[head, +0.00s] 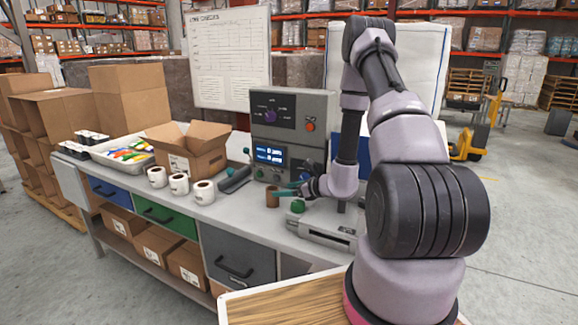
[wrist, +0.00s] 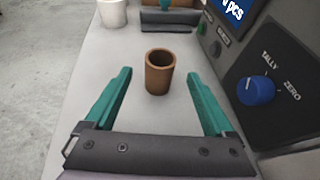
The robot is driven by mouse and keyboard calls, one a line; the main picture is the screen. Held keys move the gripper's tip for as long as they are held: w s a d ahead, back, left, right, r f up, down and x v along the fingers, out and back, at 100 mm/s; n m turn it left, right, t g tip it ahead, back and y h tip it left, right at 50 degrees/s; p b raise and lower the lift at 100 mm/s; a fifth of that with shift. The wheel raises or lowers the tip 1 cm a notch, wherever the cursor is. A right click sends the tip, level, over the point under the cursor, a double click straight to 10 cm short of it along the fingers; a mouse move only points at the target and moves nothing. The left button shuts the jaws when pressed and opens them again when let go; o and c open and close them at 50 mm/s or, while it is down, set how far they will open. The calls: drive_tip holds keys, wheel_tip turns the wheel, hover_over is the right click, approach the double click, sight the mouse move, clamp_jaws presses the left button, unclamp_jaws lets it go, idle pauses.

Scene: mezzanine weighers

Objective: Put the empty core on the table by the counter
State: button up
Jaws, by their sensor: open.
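The empty core, a short brown open tube (head: 272,198), stands upright on the grey table (head: 236,210) in front of the grey counter (head: 290,112). In the wrist view the core (wrist: 158,74) is upright and hollow, centred between my teal fingertips with a gap on each side. My gripper (wrist: 159,72) is open and holds nothing. In the head view the fingers (head: 281,191) reach in from the right, close to the core. The counter (wrist: 280,75) is at the right of the wrist view, with a blue knob. Whether the fingertips are level with the core is unclear.
Several white label rolls (head: 179,184) stand on the table to the left. A dark grey holder (head: 234,180) lies behind the core. An open carton (head: 187,150) and a tray of coloured packets (head: 124,149) are farther left. A grey device (head: 325,228) is at the right front.

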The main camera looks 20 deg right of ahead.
drive_tip(key=s+a+r+n+g+y, duration=0.1)
drive_tip(key=s+a+r+n+g, duration=0.15)
drive_tip(key=s+r+n, duration=0.4)
drive_tip(key=s+a+r+n+g+y, duration=0.1)
drive_tip(key=a+r+n+g, duration=0.2)
drive_tip(key=r, duration=0.7)
drive_tip(key=s+a+r+n+g+y, duration=0.1)
drive_tip(key=s+a+r+n+y, duration=0.1)
drive_tip(key=s+a+r+n, duration=0.45)
drive_tip(key=s+d+r+n+t+h, duration=0.2)
drive_tip(key=s+d+r+n+h, duration=0.6)
drive_tip(key=s+d+r, duration=0.3)
drive_tip(key=s+r+h, duration=0.1)
drive_tip(key=s+r, duration=0.3)
drive_tip(key=shift+s+r+n+t+h, duration=0.3)
drive_tip(key=shift+r+n+t, duration=0.05)
drive_tip(key=shift+n, duration=0.05)
